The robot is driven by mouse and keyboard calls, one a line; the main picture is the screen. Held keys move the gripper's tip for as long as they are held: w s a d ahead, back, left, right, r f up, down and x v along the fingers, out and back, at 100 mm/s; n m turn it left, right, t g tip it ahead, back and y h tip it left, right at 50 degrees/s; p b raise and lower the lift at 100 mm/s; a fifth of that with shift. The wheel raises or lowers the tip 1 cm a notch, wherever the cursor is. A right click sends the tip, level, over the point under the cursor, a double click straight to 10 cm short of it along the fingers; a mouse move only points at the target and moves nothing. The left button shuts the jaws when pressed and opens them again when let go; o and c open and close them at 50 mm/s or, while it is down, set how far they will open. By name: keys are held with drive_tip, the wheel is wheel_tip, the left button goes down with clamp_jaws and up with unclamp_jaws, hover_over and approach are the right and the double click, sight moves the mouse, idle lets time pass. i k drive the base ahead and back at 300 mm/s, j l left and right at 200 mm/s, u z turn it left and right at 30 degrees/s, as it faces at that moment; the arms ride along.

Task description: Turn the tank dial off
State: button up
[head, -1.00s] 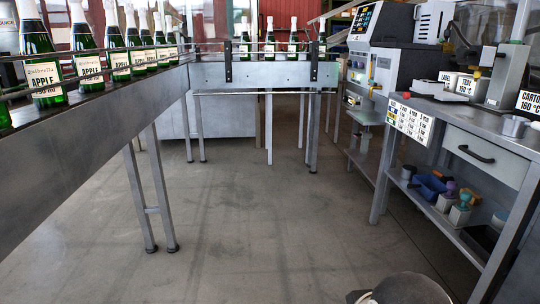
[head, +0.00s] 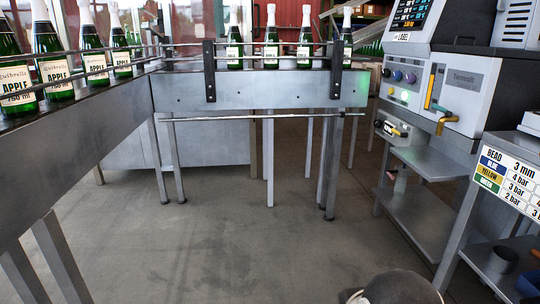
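A grey machine (head: 465,84) marked "Thermelt" stands at the right in the head view. Its front panel has a row of small coloured knobs (head: 398,76) with small lit buttons (head: 398,94) below. I cannot tell which knob is the tank dial, and their settings are too small to read. Beside the panel are a yellow upright strip (head: 430,88) and a brass-coloured tap (head: 441,118). A dark screen with a "LABEL" sign (head: 403,36) sits above. My gripper is not in view; a rounded grey part, probably of my arm, shows at the bottom edge.
A conveyor (head: 270,92) with green bottles runs along the left and across the back. A bench with a bead and pressure chart (head: 512,180) stands at the right front. A low metal shelf (head: 420,215) sits under the machine. The floor (head: 250,245) in the middle is clear.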

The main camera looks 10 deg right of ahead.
sight(386, 73)
drive_tip(key=i, duration=1.15)
drive_tip(key=i+u, duration=0.25)
drive_tip(key=u, duration=0.15)
drive_tip(key=i+l+u, duration=0.15)
drive_tip(key=u, duration=0.25)
drive_tip(key=i+l+u, duration=0.1)
drive_tip(key=u, duration=0.8)
drive_tip(key=l+u, duration=0.15)
drive_tip(key=u, duration=0.8)
drive_tip(key=l+u, duration=0.2)
drive_tip(key=u, duration=0.7)
drive_tip(key=l+u, duration=0.2)
drive_tip(key=u, duration=0.7)
drive_tip(key=k+l+u, duration=0.1)
drive_tip(key=u, duration=0.85)
drive_tip(key=k+u, duration=0.1)
drive_tip(key=u, duration=0.8)
drive_tip(key=k+u, duration=0.15)
drive_tip(key=u, duration=0.8)
drive_tip(key=j+u, duration=0.15)
drive_tip(key=u, duration=0.75)
drive_tip(key=k+j, duration=0.05)
